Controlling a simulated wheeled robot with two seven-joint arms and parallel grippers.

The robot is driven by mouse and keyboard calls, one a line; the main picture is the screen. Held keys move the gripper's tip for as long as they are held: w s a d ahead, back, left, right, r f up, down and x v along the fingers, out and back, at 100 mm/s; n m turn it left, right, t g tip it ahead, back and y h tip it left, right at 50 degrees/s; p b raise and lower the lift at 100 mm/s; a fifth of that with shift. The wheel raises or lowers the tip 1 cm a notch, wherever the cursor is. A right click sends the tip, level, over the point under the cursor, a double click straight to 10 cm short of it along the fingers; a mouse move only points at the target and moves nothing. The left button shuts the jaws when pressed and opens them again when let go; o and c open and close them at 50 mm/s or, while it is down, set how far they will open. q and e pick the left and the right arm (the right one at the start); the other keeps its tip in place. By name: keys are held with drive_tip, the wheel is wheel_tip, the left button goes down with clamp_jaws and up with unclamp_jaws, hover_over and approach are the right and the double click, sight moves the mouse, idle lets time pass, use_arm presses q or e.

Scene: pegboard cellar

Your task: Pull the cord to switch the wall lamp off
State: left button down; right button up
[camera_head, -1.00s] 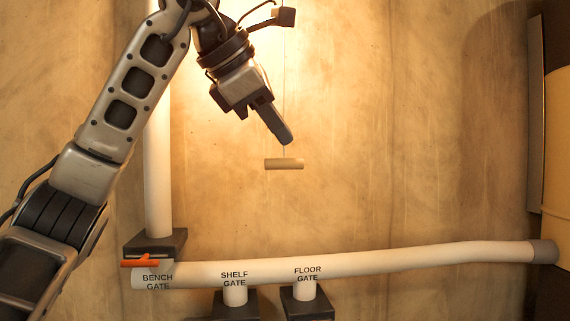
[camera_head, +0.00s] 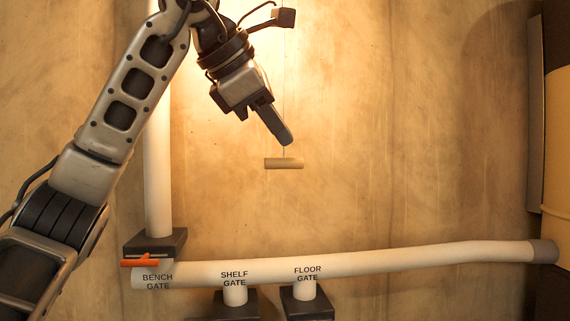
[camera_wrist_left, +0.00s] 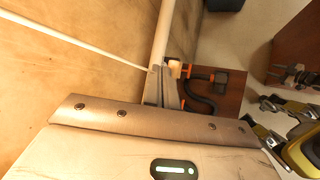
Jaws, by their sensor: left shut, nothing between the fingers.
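The pull cord (camera_head: 284,90) hangs straight down the wall as a thin line, with a short tan bar handle (camera_head: 284,163) at its lower end. My left gripper (camera_head: 285,139) is shut and points down at the cord just above the handle. Its fingertips overlap the cord in the head view; I cannot tell whether they touch it. In the left wrist view the fingers (camera_wrist_left: 161,88) are together. The wall lamp itself is not in view; its warm glow lights the upper wall. My right gripper is not in view.
A white pipe (camera_head: 390,262) with labelled gates crosses below the handle. An upright white pipe (camera_head: 158,190) and an orange lever (camera_head: 147,262) are at the left. A yellow drum (camera_head: 558,150) is at the right edge. The wall right of the cord is clear.

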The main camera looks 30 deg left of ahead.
sight(277, 160)
use_arm(q)
drive_tip(key=shift+f, duration=0.4)
drive_tip(key=shift+f+b, duration=0.85)
drive_tip(key=shift+f, duration=0.15)
idle(0.8)
drive_tip(key=shift+r, duration=0.15)
drive_tip(key=shift+r+p, duration=1.35)
drive_tip(key=shift+p, duration=0.2)
wheel_tip(277, 160, up, 2)
drive_tip(key=shift+r+p, duration=0.2)
drive_tip(key=shift+p, duration=0.3)
wheel_tip(277, 160, up, 4)
drive_tip(key=shift+f, duration=0.2)
